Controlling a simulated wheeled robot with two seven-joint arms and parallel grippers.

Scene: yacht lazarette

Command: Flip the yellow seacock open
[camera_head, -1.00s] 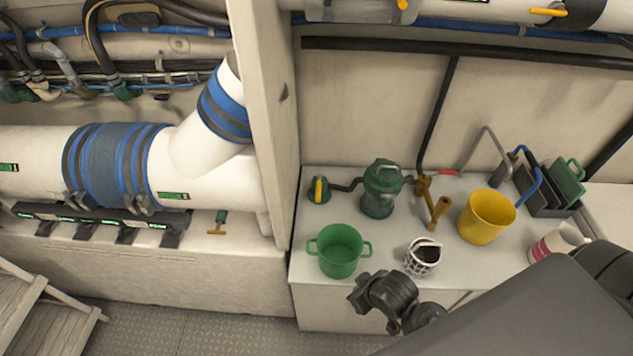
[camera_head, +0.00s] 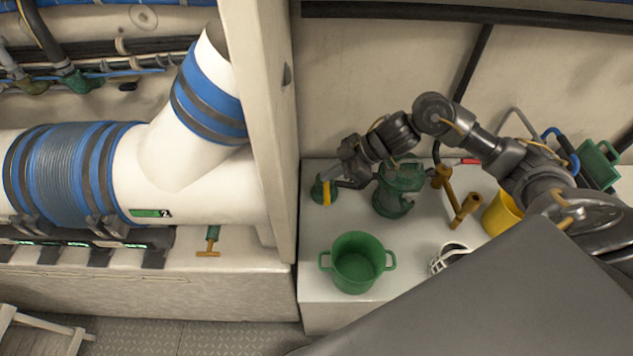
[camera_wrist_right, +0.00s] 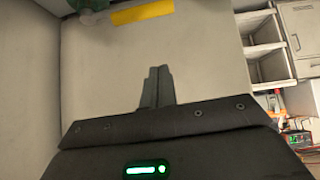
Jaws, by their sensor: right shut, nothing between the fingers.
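The yellow seacock is a small green valve body (camera_head: 317,190) with a yellow lever handle (camera_head: 327,193), at the left end of the white counter. In the right wrist view its yellow handle (camera_wrist_right: 142,12) is a flat bar near the top edge, beside part of the green body (camera_wrist_right: 88,4). My right gripper (camera_head: 331,173) reaches in from the right, close to the handle. In the wrist view its fingers (camera_wrist_right: 157,86) are together and empty, with a visible gap to the handle. My left gripper is not in view.
A green strainer (camera_head: 397,188) stands right of the seacock, partly behind my wrist. A green pot (camera_head: 356,263), a white basket (camera_head: 449,257), a yellow bucket (camera_head: 503,217) and a brass-coloured fitting (camera_head: 452,200) are on the counter (camera_head: 317,272). A white partition (camera_head: 262,110) rises at left.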

